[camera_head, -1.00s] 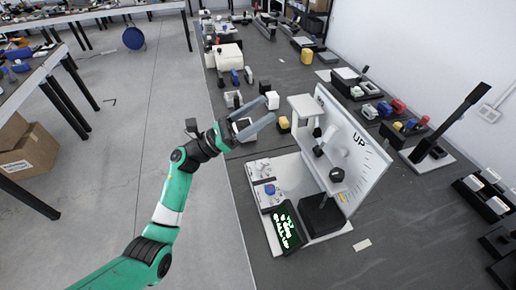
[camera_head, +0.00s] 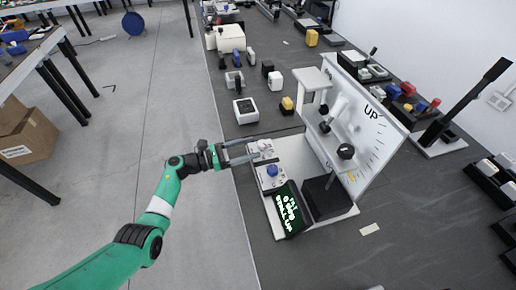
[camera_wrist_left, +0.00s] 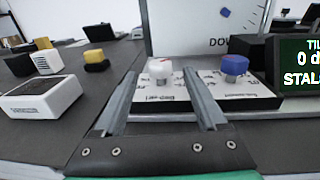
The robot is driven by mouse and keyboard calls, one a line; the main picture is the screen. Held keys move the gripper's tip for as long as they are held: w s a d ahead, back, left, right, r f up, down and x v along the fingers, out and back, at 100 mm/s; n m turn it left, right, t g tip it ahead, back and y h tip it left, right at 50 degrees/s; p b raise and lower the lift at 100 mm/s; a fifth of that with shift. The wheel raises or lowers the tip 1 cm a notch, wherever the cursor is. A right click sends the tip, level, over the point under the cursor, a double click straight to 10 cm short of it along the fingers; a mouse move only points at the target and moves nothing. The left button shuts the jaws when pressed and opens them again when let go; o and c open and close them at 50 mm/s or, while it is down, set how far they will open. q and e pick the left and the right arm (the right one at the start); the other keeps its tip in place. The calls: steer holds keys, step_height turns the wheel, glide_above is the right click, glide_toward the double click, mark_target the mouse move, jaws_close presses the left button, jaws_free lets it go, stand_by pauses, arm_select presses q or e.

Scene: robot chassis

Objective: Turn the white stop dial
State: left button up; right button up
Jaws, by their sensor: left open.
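The white stop dial (camera_head: 265,145) is a small white knob on a white panel (camera_head: 267,186) at the near side of the test stand. It also shows in the left wrist view (camera_wrist_left: 160,68), with a red mark on top. A blue knob (camera_head: 272,170) sits beside it, to the right in the left wrist view (camera_wrist_left: 235,65). My left gripper (camera_head: 254,150) is open, with its fingers reaching toward the white dial. In the left wrist view the dial appears between the fingertips (camera_wrist_left: 160,78); I cannot tell whether they touch it. My right gripper is not in view.
A dark screen with green text (camera_head: 288,208) stands right of the knobs. Behind is an upright board marked UP (camera_head: 372,125) and a black block (camera_head: 326,197). A white-and-black box (camera_head: 246,111) and a yellow-and-black block (camera_head: 287,105) lie on the bench nearby.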

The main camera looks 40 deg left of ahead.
mark_target(263, 145)
arm_select(q)
steer(key=x, duration=0.3)
steer(key=shift+w+d+b, duration=0.15)
steer(key=shift+w+b, duration=0.1)
steer(key=shift+b, duration=0.15)
jaws_close()
